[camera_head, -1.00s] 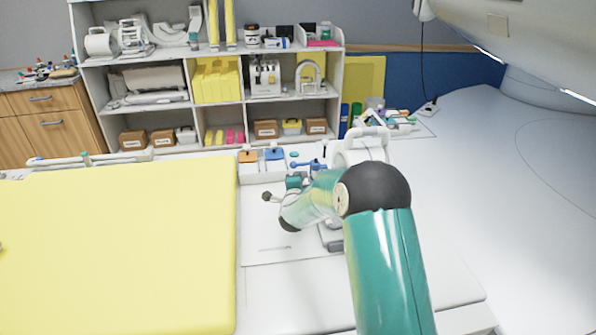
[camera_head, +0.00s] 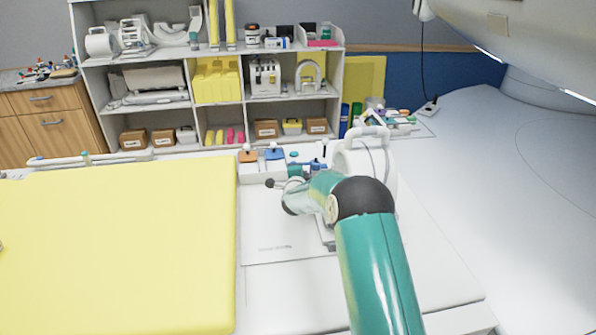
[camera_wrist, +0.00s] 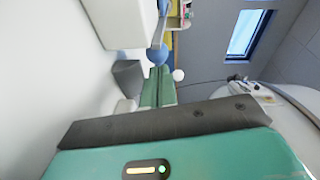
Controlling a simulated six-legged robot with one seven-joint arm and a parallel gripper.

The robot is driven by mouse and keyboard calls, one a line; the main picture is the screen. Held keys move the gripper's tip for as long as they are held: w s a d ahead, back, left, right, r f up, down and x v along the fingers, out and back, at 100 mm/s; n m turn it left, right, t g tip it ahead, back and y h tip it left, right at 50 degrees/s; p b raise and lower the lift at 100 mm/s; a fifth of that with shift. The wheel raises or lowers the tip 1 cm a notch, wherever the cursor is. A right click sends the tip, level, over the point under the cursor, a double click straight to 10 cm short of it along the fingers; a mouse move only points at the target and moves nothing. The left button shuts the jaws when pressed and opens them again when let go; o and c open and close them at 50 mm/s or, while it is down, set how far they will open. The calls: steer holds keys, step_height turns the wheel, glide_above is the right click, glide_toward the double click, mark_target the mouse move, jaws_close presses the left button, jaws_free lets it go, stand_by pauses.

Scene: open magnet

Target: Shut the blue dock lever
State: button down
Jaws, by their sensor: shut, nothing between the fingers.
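The blue dock lever (camera_head: 318,167) shows in the head view behind my arm, at the back of the white worktop, and is partly hidden by the arm. In the wrist view a rounded blue part (camera_wrist: 157,55), which looks like part of the lever, lies just beyond my fingertips. My gripper (camera_wrist: 160,72) is shut, its two teal fingers side by side with nothing held. The fingertips are very close to the blue part; I cannot tell whether they touch it. In the head view the gripper is mostly hidden by my wrist.
White blocks with an orange top (camera_head: 249,156) and a blue top (camera_head: 274,153) stand left of the lever. A white ring-shaped device (camera_head: 365,160) stands just right of my arm. A yellow pad (camera_head: 120,245) fills the left; a shelf (camera_head: 210,105) stands behind.

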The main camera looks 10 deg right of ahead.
steer(key=shift+w+a, duration=0.1)
steer(key=shift+w, duration=0.05)
steer(key=shift+w+a, duration=0.3)
steer(key=shift+w, duration=0.2)
steer(key=shift+w+a, duration=0.2)
steer(key=shift+w, duration=0.4)
steer(key=shift+w+a, duration=0.15)
steer(key=shift+w, duration=0.45)
steer(key=v, duration=1.3)
steer(key=shift+s, duration=0.35)
